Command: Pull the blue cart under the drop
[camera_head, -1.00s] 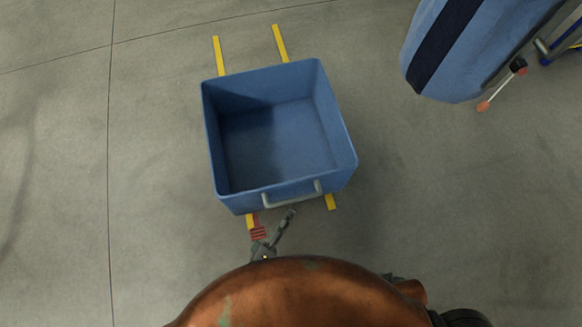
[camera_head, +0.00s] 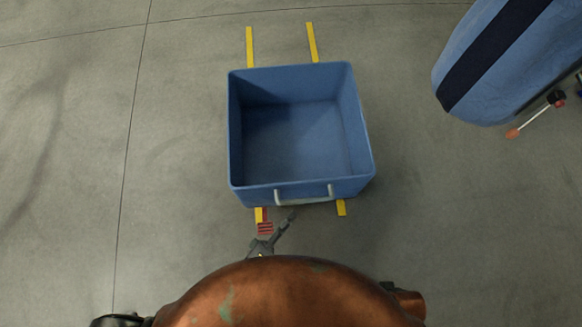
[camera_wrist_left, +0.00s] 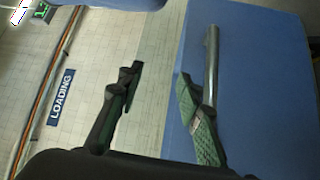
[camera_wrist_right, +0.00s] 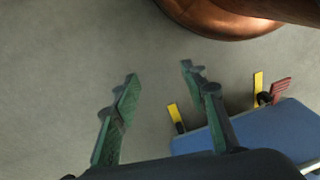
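The blue cart (camera_head: 300,190) is an open, empty box with a pale grey handle (camera_head: 304,197) on its near wall. My left gripper (camera_head: 284,222) is just in front of the handle's left part. In the left wrist view its fingers (camera_wrist_left: 158,85) are open with a gap between them. The handle bar (camera_wrist_left: 211,65) stands beside the right finger, apparently outside the gap; contact is unclear. My right gripper (camera_wrist_right: 155,80) is open and empty in the right wrist view, with the cart (camera_wrist_right: 250,130) to its lower right. A blue bag with a dark stripe (camera_head: 490,85) is at the upper right.
Yellow floor strips (camera_head: 312,42) show behind and in front of the cart. A red striped piece (camera_head: 265,228) lies by the near left strip. A rod with an orange tip (camera_head: 530,122) is beside the bag. The floor left of the cart is clear.

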